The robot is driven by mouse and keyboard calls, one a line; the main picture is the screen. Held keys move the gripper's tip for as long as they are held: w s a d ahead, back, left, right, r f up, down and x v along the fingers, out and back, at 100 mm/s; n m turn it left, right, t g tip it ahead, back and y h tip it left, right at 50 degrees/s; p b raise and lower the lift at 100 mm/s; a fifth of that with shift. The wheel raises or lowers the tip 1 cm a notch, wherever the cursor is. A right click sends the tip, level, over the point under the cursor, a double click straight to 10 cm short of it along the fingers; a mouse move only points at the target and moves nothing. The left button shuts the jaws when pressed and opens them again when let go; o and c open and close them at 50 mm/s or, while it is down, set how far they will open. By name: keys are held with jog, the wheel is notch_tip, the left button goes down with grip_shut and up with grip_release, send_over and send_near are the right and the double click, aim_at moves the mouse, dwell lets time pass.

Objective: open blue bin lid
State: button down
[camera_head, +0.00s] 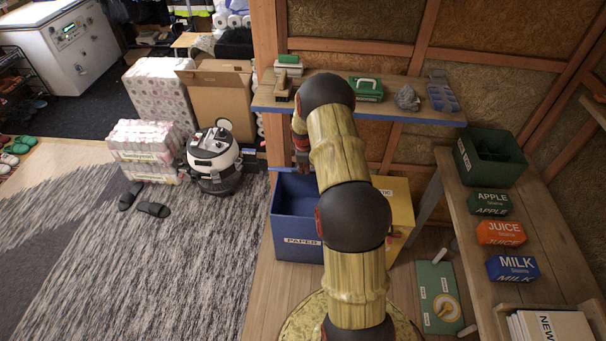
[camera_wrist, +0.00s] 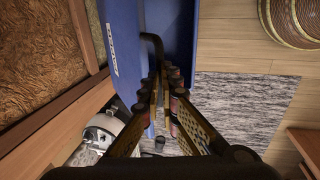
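The blue bin (camera_head: 297,248), labelled PAPER, stands on the floor under the shelf, left of and behind my arm. Its dark blue inside shows from above, so its top looks at least partly open. In the wrist view the blue bin (camera_wrist: 125,70) fills the upper middle, with its label at the left. A dark bent handle (camera_wrist: 152,42) reaches down to my fingertips. My gripper (camera_wrist: 164,82) has its fingers close together at the handle's end; whether they grip it is unclear. In the head view my gripper (camera_head: 302,158) is partly hidden by my arm.
A yellow bin (camera_head: 398,215) stands right of the blue one. A wooden shelf (camera_head: 420,112) with small items hangs just above. A white and black vacuum (camera_head: 213,160) stands to the left. A table (camera_head: 545,240) with labelled boxes is at the right. The rug at left is mostly clear.

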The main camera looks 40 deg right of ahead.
jog(key=c, duration=2.5)
grip_release()
jog(key=shift+w+d+f, duration=0.15)
jog(key=shift+d+f, duration=0.05)
jog(key=shift+f, duration=0.15)
jog(key=shift+c, duration=0.2)
jog(key=shift+o, duration=0.6)
jog(key=shift+w+f, duration=0.1)
jog(key=shift+f, duration=0.05)
jog(key=o, duration=1)
jog(key=shift+w+d+f, duration=0.5)
jog(key=shift+d+f, duration=0.1)
jog(key=shift+c, duration=0.2)
jog(key=o, duration=0.4)
jog(key=shift+d+f, duration=0.1)
jog(key=shift+d, duration=0.2)
jog(key=shift+s+a+r, duration=0.2)
jog(key=shift+s+r, duration=0.35)
jog(key=c, duration=0.9)
jog(key=shift+o, duration=0.2)
jog(key=v, duration=1.1)
jog(key=shift+w+a+r, duration=0.15)
jog(key=shift+a+r, duration=0.1)
jog(key=shift+r, duration=0.1)
